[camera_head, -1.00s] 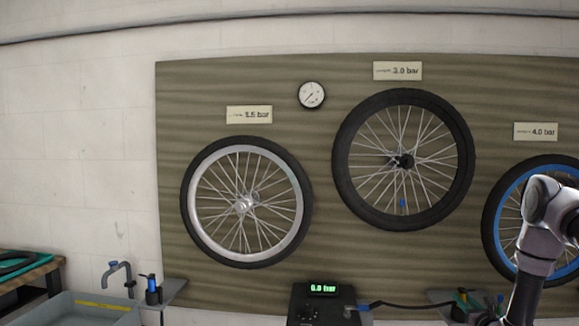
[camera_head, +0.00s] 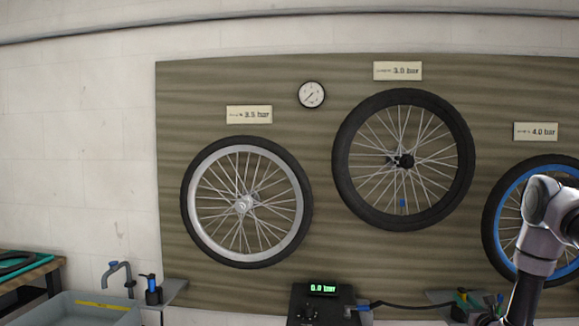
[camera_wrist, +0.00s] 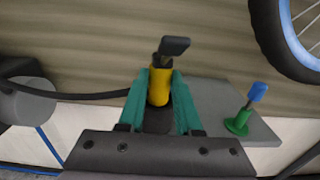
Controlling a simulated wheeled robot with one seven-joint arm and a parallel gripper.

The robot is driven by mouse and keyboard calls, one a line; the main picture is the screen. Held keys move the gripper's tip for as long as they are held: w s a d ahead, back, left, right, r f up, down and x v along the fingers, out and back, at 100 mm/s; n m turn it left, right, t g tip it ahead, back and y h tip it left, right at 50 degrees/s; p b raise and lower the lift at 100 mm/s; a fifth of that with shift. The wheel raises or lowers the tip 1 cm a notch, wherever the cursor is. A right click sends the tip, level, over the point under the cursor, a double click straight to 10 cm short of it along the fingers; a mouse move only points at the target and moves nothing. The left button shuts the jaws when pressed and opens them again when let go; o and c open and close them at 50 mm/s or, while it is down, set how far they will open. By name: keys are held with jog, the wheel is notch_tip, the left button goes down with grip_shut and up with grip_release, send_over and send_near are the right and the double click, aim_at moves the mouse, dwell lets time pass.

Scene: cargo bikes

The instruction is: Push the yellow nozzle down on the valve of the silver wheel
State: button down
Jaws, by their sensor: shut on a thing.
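The silver wheel (camera_head: 244,204) hangs on the board at left in the head view, with a pale rim and black tire. I cannot make out its valve. The yellow nozzle (camera_wrist: 159,86), with a dark lever on top, stands between the teal fingers of my gripper (camera_wrist: 160,98) in the wrist view. My gripper is shut on it, over the grey shelf (camera_wrist: 215,105). In the head view my arm is at the lower right, far from the silver wheel, and the gripper is hardly visible.
A black-rimmed wheel (camera_head: 403,160) and a blue-rimmed wheel (camera_head: 503,220) hang further right. A pump (camera_head: 322,305) reading 0.0 bar stands below, with a black hose (camera_head: 410,306) running right. A green item with a blue top (camera_wrist: 238,122) stands on the shelf beside my gripper.

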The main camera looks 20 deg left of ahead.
jog(key=shift+r, duration=0.25)
jog(key=shift+r, duration=0.8)
jog(key=shift+s, duration=0.1)
jog(key=v, duration=1.1)
jog(key=shift+s+d, duration=0.2)
jog(key=shift+s, duration=0.15)
